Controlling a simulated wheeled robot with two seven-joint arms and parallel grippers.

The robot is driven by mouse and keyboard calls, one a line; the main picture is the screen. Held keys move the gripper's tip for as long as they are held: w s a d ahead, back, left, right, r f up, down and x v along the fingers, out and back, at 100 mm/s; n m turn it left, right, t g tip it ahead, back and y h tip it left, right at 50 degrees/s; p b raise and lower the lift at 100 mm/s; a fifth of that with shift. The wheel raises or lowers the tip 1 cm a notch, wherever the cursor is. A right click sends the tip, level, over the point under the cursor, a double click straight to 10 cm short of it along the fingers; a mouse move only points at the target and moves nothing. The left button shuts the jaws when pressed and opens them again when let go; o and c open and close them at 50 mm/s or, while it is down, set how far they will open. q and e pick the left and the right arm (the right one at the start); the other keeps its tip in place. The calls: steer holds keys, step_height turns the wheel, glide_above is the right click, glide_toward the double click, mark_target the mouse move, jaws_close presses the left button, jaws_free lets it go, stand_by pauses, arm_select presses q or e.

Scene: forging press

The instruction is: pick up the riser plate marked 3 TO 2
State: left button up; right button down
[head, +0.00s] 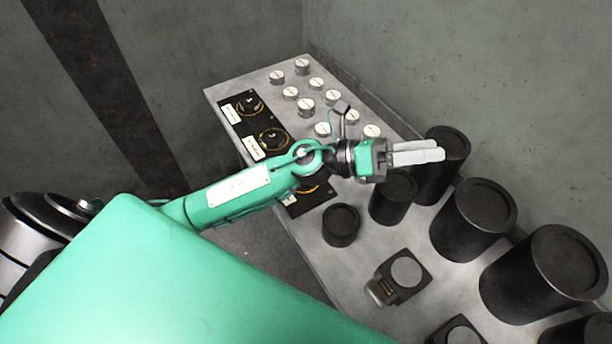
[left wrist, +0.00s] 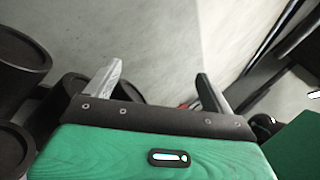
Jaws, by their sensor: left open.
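My left gripper (head: 428,153) reaches over the grey table from the left, and in the head view its pale fingers overlap the black cylinders behind. In the left wrist view the fingers of this gripper (left wrist: 156,82) stand apart with nothing between them. I cannot read the marking 3 TO 2 anywhere, so I cannot tell which thing is the riser plate. Black panels with gold rings and white labels, such as one panel (head: 271,138), lie along the table's left edge; their print is too small to read. My right gripper is not in view.
Several small white-topped cylinders (head: 306,104) stand at the table's (head: 262,84) far end. Several black cylinders (head: 472,216) of different sizes stand along the right side, near the wall. A dark block with a grey disc (head: 405,271) lies nearer the front. Some bare tabletop shows around it.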

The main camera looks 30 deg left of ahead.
arm_select(q)
steer(key=a+f+m+g+y, duration=0.3)
steer(key=f+m+g+y, duration=0.5)
steer(key=f+m, duration=0.35)
steer(key=w+a+f+m+y, duration=0.25)
steer(key=a+y, duration=0.35)
steer(key=a, duration=0.5)
steer(key=w+a+f+m+y, duration=0.1)
steer(key=w+a+y, duration=0.4)
steer(key=a, duration=0.6)
steer(key=shift+y, duration=0.6)
steer(key=f+p, duration=0.1)
steer(key=f, duration=0.1)
steer(key=s+f, duration=0.1)
steer(key=f, duration=0.2)
steer(key=f+p, duration=0.1)
steer(key=f, duration=0.2)
steer(key=shift+s+d+f+p, duration=0.1)
steer(key=shift+s+p, duration=0.1)
steer(key=shift+p, duration=0.15)
steer(key=f+p, duration=0.1)
steer(key=f, duration=0.1)
steer(key=f+p, duration=0.2)
steer(key=f, duration=0.1)
steer(key=shift+w+d, duration=0.1)
steer(key=shift+d, duration=0.1)
steer(key=shift+f, duration=0.3)
steer(key=c, duration=1.3)
steer(key=shift+w, duration=0.1)
steer(key=shift+c, duration=0.8)
